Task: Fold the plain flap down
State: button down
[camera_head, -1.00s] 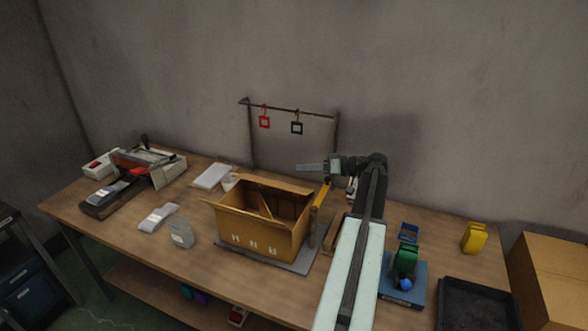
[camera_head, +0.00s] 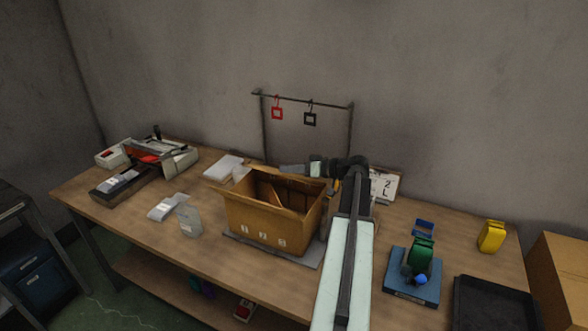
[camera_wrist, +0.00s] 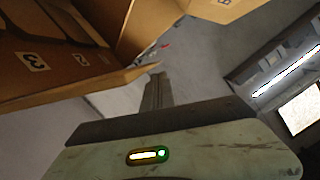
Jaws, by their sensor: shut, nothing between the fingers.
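The open cardboard box (camera_head: 268,222) stands on a grey mat (camera_head: 300,258) in the middle of the bench, with 1, 2 and 3 marked on its front wall. Cardboard flaps show around its top, and a partition shows inside. I cannot tell for certain which flap is the plain one. My gripper (camera_head: 290,169) is shut and empty, pointing left just behind the box's back rim in the head view. In the wrist view my gripper (camera_wrist: 157,82) is beside the box's cardboard panels (camera_wrist: 60,60), apparently close to an edge; contact is unclear.
A metal rail (camera_head: 305,102) with a red and a black tag stands behind the box. A tape dispenser (camera_head: 418,262) and a black tray (camera_head: 492,305) are to the right. A small grey pouch (camera_head: 189,221) is left of the box. My arm covers the bench right of the box.

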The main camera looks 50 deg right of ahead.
jog(key=shift+a+f, duration=0.2)
jog(key=shift+f, duration=0.1)
jog(key=shift+s+a+f+b, duration=0.15)
jog(key=shift+a+f+b, duration=0.25)
jog(key=shift+f+b, duration=0.35)
jog(key=shift+r, duration=0.3)
jog(key=r+p, duration=0.3)
jog(key=d+r+p, duration=0.1)
jog(key=p, duration=0.1)
jog(key=shift+w+r, duration=0.25)
jog(key=v, duration=0.3)
jog(key=p+v, duration=0.1)
jog(key=v, duration=0.6)
jog(key=shift+s+f, duration=0.15)
jog(key=shift+f, duration=0.2)
jog(key=w+a+r+n+g+h+p, duration=0.45)
jog(key=w+r+g+p, duration=0.5)
jog(key=p, duration=1.55)
notch_tip(320, 180, down, 16)
jog(key=w+a+g+b, duration=0.1)
jog(key=g+b, duration=0.1)
jog(key=b, duration=1.1)
jog(key=shift+a+f+b, duration=0.2)
jog(key=shift+b, duration=0.2)
